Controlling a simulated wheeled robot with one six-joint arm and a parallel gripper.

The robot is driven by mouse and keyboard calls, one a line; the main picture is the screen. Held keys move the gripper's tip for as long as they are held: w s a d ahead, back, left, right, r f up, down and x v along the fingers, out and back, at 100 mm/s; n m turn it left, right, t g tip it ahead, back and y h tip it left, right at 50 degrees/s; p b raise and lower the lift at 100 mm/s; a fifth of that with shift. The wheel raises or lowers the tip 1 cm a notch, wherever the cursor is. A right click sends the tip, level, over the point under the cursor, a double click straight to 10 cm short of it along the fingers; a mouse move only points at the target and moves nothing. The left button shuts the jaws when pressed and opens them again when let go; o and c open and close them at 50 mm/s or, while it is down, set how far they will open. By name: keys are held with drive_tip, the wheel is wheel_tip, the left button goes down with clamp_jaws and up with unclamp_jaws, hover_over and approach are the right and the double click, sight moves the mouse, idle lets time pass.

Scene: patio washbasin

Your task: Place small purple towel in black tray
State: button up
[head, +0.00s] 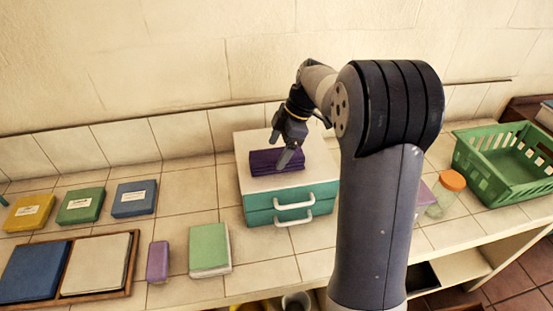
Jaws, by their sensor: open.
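A folded purple towel (262,163) lies on the white top of a teal two-drawer box (262,212) on the counter. A smaller purple block-like piece (158,262) lies on the counter at the lower left; I cannot tell whether it is a towel. My gripper (287,156) is open at the folded purple towel, its fingers in front of or over it; I cannot tell whether they touch it. No black tray shows clearly. A dark shape (424,279) on the shelf below the counter is partly hidden by my arm.
Yellow (30,211), green (80,206) and blue (134,198) labelled packs sit at the left. A wooden tray (133,268) holds blue and beige cloths. A green book-like block (209,249), an orange-lidded jar (450,190) and a green basket (505,170) also stand on the counter.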

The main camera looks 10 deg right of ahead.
sight(277, 155)
drive_tip(key=p+x, duration=0.1)
drive_tip(key=x, duration=0.2)
drive_tip(key=shift+f, duration=0.4)
drive_tip(key=shift+f+b, duration=0.2)
drive_tip(key=shift+b, duration=0.2)
drive_tip(key=c, duration=1.3)
drive_tip(key=shift+o, duration=0.2)
drive_tip(key=shift+r, duration=0.15)
